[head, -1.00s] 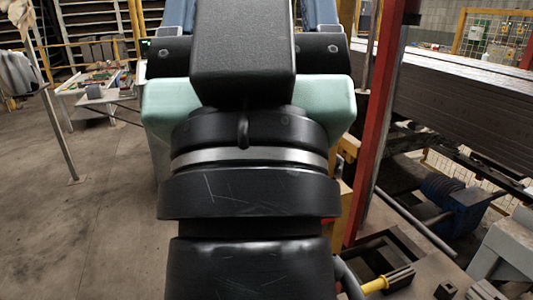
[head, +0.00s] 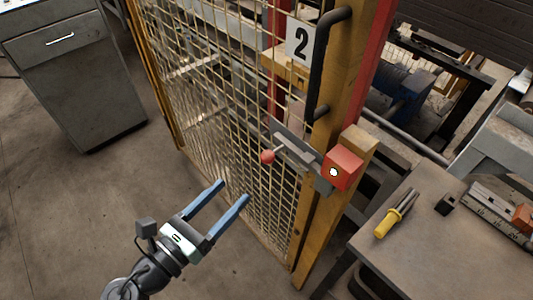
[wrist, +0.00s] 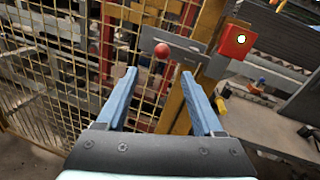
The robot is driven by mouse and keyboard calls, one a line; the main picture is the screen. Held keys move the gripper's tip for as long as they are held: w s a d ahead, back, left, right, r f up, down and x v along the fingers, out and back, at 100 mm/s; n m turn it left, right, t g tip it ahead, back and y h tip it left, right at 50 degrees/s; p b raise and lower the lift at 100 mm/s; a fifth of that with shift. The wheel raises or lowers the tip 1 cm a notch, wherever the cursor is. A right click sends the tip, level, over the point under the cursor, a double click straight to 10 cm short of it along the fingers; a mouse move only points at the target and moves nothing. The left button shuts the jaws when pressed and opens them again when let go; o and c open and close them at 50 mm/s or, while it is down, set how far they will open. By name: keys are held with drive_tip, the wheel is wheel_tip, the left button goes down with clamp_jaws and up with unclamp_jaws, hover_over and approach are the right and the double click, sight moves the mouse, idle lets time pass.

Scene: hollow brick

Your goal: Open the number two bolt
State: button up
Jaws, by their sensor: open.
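The number two sign (head: 301,41) hangs on a yellow mesh gate (head: 222,90) beside a black vertical handle (head: 321,62). Below it is a grey sliding bolt (head: 299,156) with a red ball knob (head: 267,157). The bolt's right end meets a red block (head: 342,169) on the yellow post. My gripper (head: 234,190) has two blue fingers spread apart, empty, below and left of the knob. In the wrist view the red knob (wrist: 161,51) shows beyond and between the open fingertips (wrist: 158,72), apart from them. The bolt plate (wrist: 180,48) runs behind it.
A workbench (head: 425,235) at the right carries a yellow-handled tool (head: 396,214) and metal parts. A grey cabinet (head: 75,80) stands at the upper left. The concrete floor left of the gate is clear.

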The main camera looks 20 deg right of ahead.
sight(263, 162)
drive_tip(key=p+x, duration=0.1)
drive_tip(key=x, duration=1.1)
drive_tip(key=shift+d+r, duration=0.1)
drive_tip(key=shift+d, duration=0.35)
clamp_jaws()
drive_tip(key=shift+w, duration=0.1)
idle(0.7)
